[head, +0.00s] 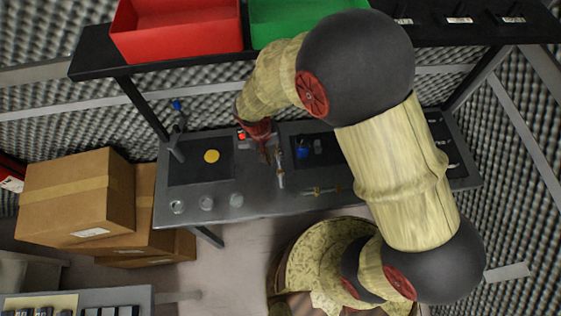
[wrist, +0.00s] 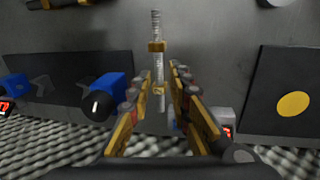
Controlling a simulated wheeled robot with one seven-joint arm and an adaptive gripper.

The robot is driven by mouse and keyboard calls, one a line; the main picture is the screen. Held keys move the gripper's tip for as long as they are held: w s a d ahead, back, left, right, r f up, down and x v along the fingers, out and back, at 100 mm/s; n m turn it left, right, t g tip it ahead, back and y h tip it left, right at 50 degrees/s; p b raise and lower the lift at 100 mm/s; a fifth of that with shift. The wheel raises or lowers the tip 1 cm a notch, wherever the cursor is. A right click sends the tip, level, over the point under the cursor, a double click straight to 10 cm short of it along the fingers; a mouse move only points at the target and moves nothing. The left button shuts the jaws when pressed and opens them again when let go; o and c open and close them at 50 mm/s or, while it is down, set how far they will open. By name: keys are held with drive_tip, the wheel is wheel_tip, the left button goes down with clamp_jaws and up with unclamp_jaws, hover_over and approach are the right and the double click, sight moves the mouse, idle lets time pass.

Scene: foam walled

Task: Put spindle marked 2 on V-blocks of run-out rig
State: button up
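A silver spindle with brass collars (head: 281,178) lies on the grey bench, pointing toward its front edge. In the wrist view the spindle (wrist: 156,28) runs away between the fingers of my gripper (wrist: 161,72). The fingers stand apart on either side of it, with a thin gap showing; contact is not clear. In the head view my gripper (head: 265,154) is low over the middle of the bench. A blue fixture (head: 302,151) stands on the right dark mat; it also shows in the wrist view (wrist: 105,97).
Another spindle with brass parts (head: 322,190) lies near the front edge. The left dark mat (head: 190,172) carries a yellow disc (head: 211,156) and a post with a blue knob (head: 177,105). Several clear round dishes (head: 207,202) stand front left. Red (head: 180,35) and green bins sit above.

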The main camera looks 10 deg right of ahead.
sight(279, 162)
drive_tip(key=f, duration=0.2)
drive_tip(key=d+f, duration=0.1)
drive_tip(key=f, duration=0.3)
drive_tip(key=shift+w+d+b, duration=0.25)
drive_tip(key=shift+w+b, duration=0.15)
drive_tip(key=shift+c, duration=1)
clamp_jaws()
